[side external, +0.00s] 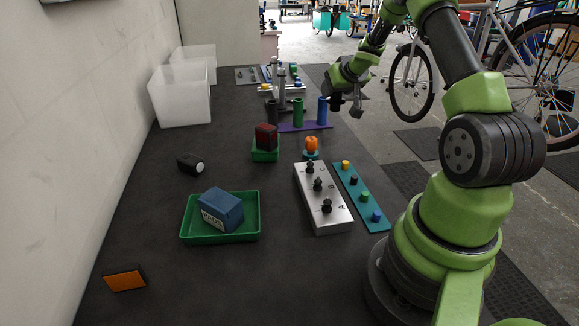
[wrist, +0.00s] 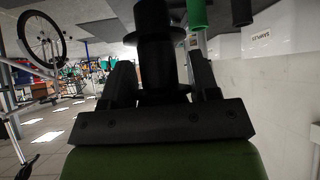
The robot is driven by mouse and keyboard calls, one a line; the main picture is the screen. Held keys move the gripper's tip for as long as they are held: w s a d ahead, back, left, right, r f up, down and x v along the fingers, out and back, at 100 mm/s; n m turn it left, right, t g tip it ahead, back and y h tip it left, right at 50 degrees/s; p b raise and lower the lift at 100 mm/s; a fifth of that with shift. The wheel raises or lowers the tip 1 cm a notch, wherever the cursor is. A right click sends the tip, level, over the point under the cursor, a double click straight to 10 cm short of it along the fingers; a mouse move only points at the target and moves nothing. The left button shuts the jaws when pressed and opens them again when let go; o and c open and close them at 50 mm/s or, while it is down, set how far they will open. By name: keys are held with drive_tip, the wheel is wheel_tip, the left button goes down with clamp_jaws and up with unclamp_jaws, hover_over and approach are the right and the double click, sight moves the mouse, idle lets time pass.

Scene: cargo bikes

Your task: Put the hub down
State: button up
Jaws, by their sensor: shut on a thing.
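My gripper (side external: 347,98) is at the far right edge of the bench, beyond the purple board. It is shut on a black hub (wrist: 155,48), a spool-like cylinder with wide flanges that stands between the two fingers in the wrist view. In the side view the hub is small and dark and hard to tell from the fingers. The hub is held in the air, right of the blue post (side external: 322,111) on the purple board (side external: 306,127). A green post (side external: 298,112) and a dark post (side external: 272,112) stand to its left.
A silver block with black knobs (side external: 322,205), a teal strip with coloured pegs (side external: 365,203), an orange part (side external: 312,145) and a green tray with a blue box (side external: 221,209) are nearer. White bins (side external: 181,95) stand at the wall. The bench's left middle is mostly clear.

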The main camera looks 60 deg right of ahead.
drive_tip(key=s+a+r+n+t+y, duration=0.1)
drive_tip(key=a+r+n+y, duration=0.3)
drive_tip(key=a, duration=0.9)
drive_tip(key=s+a+r+n+t+y, duration=0.1)
drive_tip(key=a+r+n, duration=0.35)
drive_tip(key=a, duration=0.75)
drive_tip(key=s+a+f+n+g+y, duration=0.3)
drive_tip(key=s+a+n+g, duration=0.1)
drive_tip(key=a+n, duration=0.4)
drive_tip(key=s+a+f+n+g+y, duration=0.3)
drive_tip(key=s+a+n+g, duration=0.15)
drive_tip(key=a, duration=0.45)
drive_tip(key=s+a+f+n+g+y, duration=0.3)
drive_tip(key=s+a+n, duration=0.1)
drive_tip(key=a+n, duration=0.4)
drive_tip(key=shift+m, duration=0.4)
drive_tip(key=shift+w+a+f, duration=0.1)
drive_tip(key=shift+a+f, duration=0.1)
drive_tip(key=shift+f, duration=2.15)
drive_tip(key=shift+w+a+f, duration=0.1)
drive_tip(key=shift+a+f, duration=0.1)
drive_tip(key=shift+f, duration=2.1)
drive_tip(key=shift+s, duration=0.1)
